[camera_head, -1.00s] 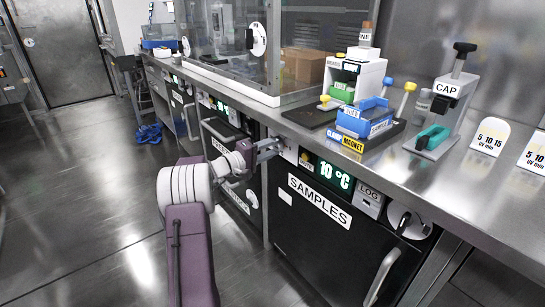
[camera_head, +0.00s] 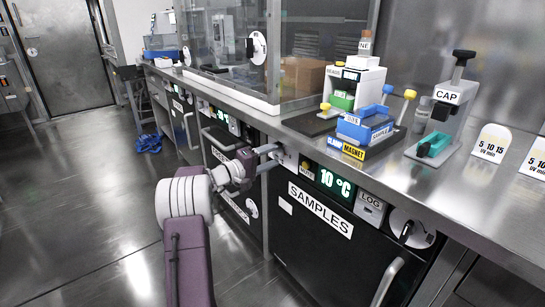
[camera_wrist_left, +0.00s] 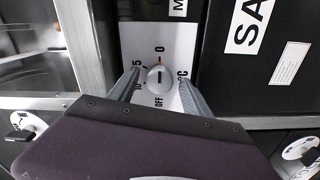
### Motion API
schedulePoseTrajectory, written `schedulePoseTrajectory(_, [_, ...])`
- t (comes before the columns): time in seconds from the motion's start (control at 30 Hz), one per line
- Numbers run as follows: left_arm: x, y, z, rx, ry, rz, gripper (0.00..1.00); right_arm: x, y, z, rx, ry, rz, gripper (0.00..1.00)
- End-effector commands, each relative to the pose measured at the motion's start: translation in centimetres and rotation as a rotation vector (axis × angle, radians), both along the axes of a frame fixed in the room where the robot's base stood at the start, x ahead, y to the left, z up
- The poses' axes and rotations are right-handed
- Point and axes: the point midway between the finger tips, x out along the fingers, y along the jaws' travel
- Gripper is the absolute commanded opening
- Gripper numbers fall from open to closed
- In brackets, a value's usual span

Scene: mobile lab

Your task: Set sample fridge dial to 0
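The sample fridge (camera_head: 300,245) is a black cabinet marked SAMPLES under the steel counter. Its green display (camera_head: 334,183) reads 10 °C. The white round dial (camera_wrist_left: 160,78) sits on a white plate (camera_wrist_left: 145,40) marked 0, 5, 10, OFF and °C. A dark line shows on its face, but its exact setting is hard to read. My left gripper (camera_head: 268,157) is at the plate left of the display. In the left wrist view, its fingers (camera_wrist_left: 159,76) are apart, one on each side of the dial; contact is unclear. My right gripper is not in view.
A LOG box (camera_head: 370,207) and a black-handled rotary switch (camera_head: 412,229) are right of the display. The fridge door handle (camera_head: 388,280) sticks out below. The counter edge (camera_head: 400,185) runs just above the panel. The floor (camera_head: 90,220) to the left is open.

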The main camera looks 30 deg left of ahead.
Motion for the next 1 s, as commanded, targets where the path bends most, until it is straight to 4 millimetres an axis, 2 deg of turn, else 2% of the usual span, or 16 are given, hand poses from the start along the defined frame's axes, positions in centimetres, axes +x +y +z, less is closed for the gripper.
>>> schedulePoseTrajectory(0.17, [-1.2,0.6,0.3,-0.001,0.001,0.004,0.57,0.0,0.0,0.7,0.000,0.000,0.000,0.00])
schedulePoseTrajectory(0.4, [-6.1,2.7,0.5,-0.002,0.001,0.004,0.57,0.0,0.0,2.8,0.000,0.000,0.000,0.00])
schedulePoseTrajectory(0.53, [-7.8,3.3,0.2,-0.001,0.001,0.003,0.57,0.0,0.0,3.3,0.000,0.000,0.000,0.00])
schedulePoseTrajectory(0.67, [-8.4,3.5,0.0,0.000,0.000,0.000,0.57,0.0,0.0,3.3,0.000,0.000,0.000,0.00])
schedulePoseTrajectory(1.0, [-8.4,3.5,0.0,0.000,0.000,0.000,0.57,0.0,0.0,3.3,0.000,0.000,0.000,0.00])
